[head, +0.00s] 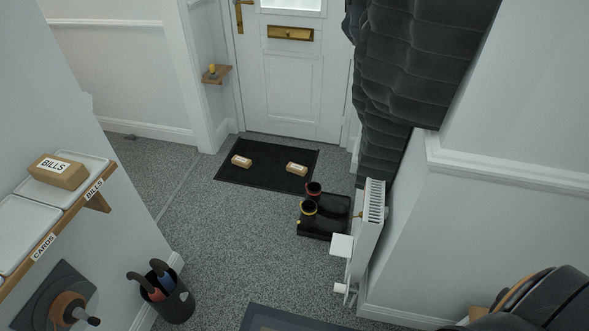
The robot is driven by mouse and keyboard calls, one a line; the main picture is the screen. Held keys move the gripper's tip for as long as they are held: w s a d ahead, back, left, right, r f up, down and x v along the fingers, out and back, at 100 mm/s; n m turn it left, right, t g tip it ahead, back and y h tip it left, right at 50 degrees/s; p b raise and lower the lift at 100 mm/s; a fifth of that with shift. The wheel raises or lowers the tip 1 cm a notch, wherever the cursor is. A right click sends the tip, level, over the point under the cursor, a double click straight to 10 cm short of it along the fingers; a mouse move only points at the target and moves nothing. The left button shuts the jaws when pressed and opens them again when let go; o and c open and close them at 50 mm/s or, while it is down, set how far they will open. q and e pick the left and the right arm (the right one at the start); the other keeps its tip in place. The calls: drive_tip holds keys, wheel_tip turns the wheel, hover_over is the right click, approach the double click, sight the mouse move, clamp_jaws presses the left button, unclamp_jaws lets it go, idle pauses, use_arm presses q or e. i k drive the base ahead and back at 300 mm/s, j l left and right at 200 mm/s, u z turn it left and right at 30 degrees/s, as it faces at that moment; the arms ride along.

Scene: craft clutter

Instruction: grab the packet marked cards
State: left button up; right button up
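Two small tan packets with white labels lie apart on the black doormat (262,176) before the door, a left packet (241,161) and a right packet (296,169). Their labels are too small to read, so I cannot tell whether either is marked cards. A larger packet marked BILLS (62,172) sits on the far white tray of the wall shelf (98,202) at the left. The shelf edge reads BILLS below that tray and CARDS below the near tray (14,236), whose visible part is empty. I see neither of my grippers.
A boot tray (325,233) with boots stands beside the white radiator (365,240). A black bin (178,305) with umbrella handles stands lower left. Dark coats (400,80) hang at the right. Grey carpet (215,240) lies clear up to the doormat. Dark rounded shapes fill the lower right corner.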

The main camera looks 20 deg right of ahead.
sight(294, 168)
drive_tip(key=u, duration=0.45)
drive_tip(key=i+u, duration=0.1)
drive_tip(key=u, duration=0.75)
drive_tip(key=i+l+u, duration=0.1)
drive_tip(key=u, duration=0.35)
drive_tip(key=l+u, duration=0.1)
drive_tip(key=u, duration=0.3)
drive_tip(key=i+l+u, duration=0.1)
drive_tip(key=l+u, duration=0.6)
drive_tip(key=l+z, duration=0.2)
drive_tip(key=l, duration=2.4)
drive_tip(key=i+l+z, duration=0.15)
drive_tip(key=l, duration=0.9)
drive_tip(key=l+z, duration=0.15)
drive_tip(key=l, duration=0.35)
drive_tip(key=i+l, duration=0.15)
drive_tip(key=l, duration=0.35)
drive_tip(key=l+z, duration=0.15)
drive_tip(key=z, duration=0.3)
drive_tip(key=l+z, duration=0.2)
drive_tip(key=z, duration=0.2)
drive_tip(key=l+z, duration=0.15)
drive_tip(key=z, duration=0.3)
drive_tip(key=i+l+z, duration=0.1)
drive_tip(key=z, duration=0.3)
